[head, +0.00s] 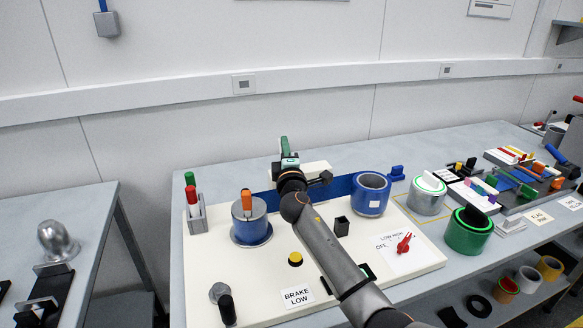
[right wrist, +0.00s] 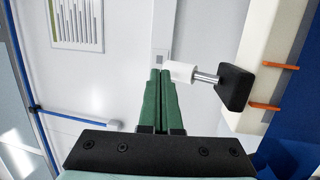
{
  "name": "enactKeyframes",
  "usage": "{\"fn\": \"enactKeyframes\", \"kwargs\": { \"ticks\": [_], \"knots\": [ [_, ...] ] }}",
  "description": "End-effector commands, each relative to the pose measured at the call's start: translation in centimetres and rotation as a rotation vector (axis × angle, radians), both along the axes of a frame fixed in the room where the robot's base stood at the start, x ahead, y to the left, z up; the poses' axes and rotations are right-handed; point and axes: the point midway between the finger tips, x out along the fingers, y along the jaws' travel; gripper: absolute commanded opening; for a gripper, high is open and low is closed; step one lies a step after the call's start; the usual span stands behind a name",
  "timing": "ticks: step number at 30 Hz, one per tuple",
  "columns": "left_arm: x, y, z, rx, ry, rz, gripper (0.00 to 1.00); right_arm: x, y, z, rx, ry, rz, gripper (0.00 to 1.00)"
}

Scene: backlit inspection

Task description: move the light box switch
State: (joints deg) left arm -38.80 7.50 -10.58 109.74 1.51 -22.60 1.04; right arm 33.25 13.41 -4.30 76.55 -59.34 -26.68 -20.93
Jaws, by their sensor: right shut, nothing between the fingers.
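My right gripper (head: 286,147) is at the back edge of the cream panel (head: 262,290) in the head view, with its green fingers up. In the right wrist view its fingers (right wrist: 160,74) are shut together and empty. A lever with a white tip (right wrist: 181,72), a metal rod and a black block (right wrist: 234,88) stands just right of the fingertips; I cannot tell whether they touch. I take it for the light box switch. In the head view my arm and gripper hide most of that spot. A red knob (head: 403,243) sits on a printed label at the panel's right. My left gripper is out of view.
On the panel are a blue cylinder (head: 370,194), a blue pot with an orange handle (head: 249,220), a marker holder (head: 195,213) and a yellow button (head: 295,259). Green-rimmed cylinders (head: 468,231) and a tool rack stand right. The wall is close behind.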

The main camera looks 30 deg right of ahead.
Motion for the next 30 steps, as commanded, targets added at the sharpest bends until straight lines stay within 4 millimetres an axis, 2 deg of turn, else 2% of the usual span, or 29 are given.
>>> {"fn": "enactKeyframes", "kwargs": {
  "ticks": [21, 30],
  "knots": [
    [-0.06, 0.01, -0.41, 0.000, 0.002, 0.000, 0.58, 0.50, -0.15, 0.21, 0.000, -0.002, 0.000, 0.00],
    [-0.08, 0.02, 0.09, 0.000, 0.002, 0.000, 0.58, 0.46, -0.44, 0.73, 0.000, -0.002, 0.001, 0.00]
  ]
}}
